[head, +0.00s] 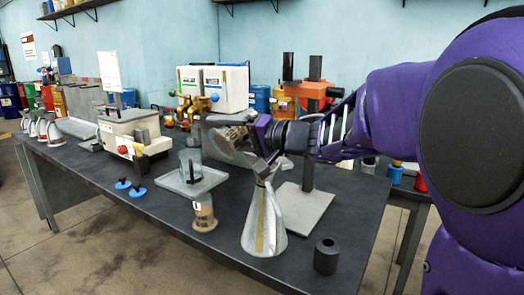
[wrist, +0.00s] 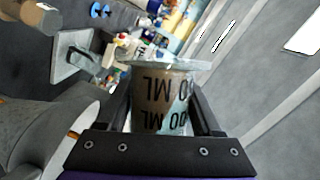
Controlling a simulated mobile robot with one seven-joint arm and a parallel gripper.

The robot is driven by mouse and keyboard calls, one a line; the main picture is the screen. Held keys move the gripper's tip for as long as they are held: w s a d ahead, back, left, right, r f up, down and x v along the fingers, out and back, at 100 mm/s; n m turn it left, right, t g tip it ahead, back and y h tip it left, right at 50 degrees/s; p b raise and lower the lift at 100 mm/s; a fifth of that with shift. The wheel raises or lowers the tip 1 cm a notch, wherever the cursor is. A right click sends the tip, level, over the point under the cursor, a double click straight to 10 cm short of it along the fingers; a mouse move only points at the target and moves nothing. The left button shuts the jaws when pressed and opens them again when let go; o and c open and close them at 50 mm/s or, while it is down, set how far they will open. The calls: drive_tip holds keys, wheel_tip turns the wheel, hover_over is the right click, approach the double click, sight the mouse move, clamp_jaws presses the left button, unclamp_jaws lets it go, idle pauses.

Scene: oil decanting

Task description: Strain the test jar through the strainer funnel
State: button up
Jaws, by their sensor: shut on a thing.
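My gripper (head: 262,132) is shut on the test jar (head: 232,143), a clear jar with brown contents. In the head view the jar is held tilted above the bench, left of the gripper. In the wrist view the jar (wrist: 160,95) sits between my fingers (wrist: 160,110), its "ML" markings upside down and a wide glass rim at the far end. A grey metal cone-shaped vessel (head: 264,222) with a yellow stripe stands below the gripper; it also shows at the left of the wrist view (wrist: 45,135). I cannot clearly tell which item is the strainer funnel.
A clear glass vessel (head: 190,158) stands on a grey tray (head: 212,183). A stand with an orange head (head: 308,90) rises behind the cone vessel. A black cylinder (head: 326,257) and blue pieces (head: 137,192) lie on the bench.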

drive_tip(key=shift+r+m+b, duration=0.3)
drive_tip(key=shift+r+m, duration=0.1)
idle(0.9)
drive_tip(key=shift+w+d+f+m+p, duration=0.25)
drive_tip(key=shift+w+d+m+p, duration=0.4)
drive_tip(key=shift+p, duration=0.85)
clamp_jaws()
drive_tip(key=shift+r+m+t+y+p, duration=0.55)
drive_tip(key=shift+m+p, duration=0.8)
drive_tip(key=shift+p, duration=1.5)
drive_tip(key=shift+w+d+r+m+p, duration=0.1)
drive_tip(key=shift+d+r+m+p, duration=0.1)
drive_tip(key=shift+r+m+p, duration=0.3)
